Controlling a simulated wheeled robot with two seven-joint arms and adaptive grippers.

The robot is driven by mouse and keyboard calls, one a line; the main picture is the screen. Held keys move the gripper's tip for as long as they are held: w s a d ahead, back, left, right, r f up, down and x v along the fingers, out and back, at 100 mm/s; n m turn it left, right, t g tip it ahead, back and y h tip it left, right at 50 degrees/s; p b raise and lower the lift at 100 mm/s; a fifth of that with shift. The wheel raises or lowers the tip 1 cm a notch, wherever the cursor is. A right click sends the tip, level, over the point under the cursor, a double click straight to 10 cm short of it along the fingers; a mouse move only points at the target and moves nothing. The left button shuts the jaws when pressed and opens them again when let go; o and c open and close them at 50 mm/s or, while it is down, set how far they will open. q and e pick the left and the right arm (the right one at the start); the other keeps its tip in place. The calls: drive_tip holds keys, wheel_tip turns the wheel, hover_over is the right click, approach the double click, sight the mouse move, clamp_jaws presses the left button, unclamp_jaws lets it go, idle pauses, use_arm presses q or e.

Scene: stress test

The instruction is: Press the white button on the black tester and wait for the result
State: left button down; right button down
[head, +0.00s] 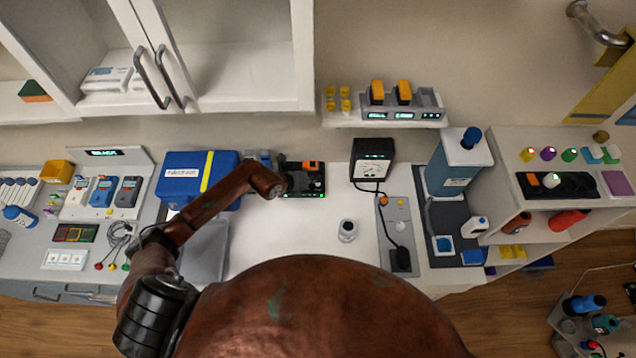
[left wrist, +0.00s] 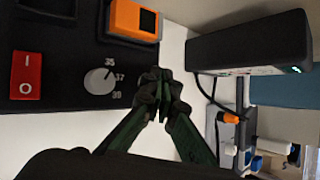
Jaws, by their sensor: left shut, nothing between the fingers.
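A black box with a pale dial face (head: 373,168), which looks like the tester, stands upright at the back middle of the white bench. A black box (left wrist: 250,45) at upper right in the left wrist view, with a small green light, appears to be the same one. I cannot make out a white button on it. My left gripper (left wrist: 160,88) is shut and empty, its fingertips together between this box and a black knobbed unit (left wrist: 65,65). In the head view my left arm ends beside that unit, and the fingers are hidden. My right gripper is not in view.
The knobbed unit carries an orange block (left wrist: 133,20) and a red switch (left wrist: 26,76). A grey panel (head: 395,225) with a black cable lies to the right.

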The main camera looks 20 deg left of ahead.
sight(316, 184)
use_arm(q)
drive_tip(key=shift+f+b, duration=0.3)
drive_tip(key=shift+f, duration=0.2)
idle(0.3)
idle(0.4)
drive_tip(key=shift+r+p, duration=0.85)
drive_tip(key=shift+r, duration=0.1)
drive_tip(key=shift+r+p, duration=2.15)
drive_tip(key=shift+r, duration=0.35)
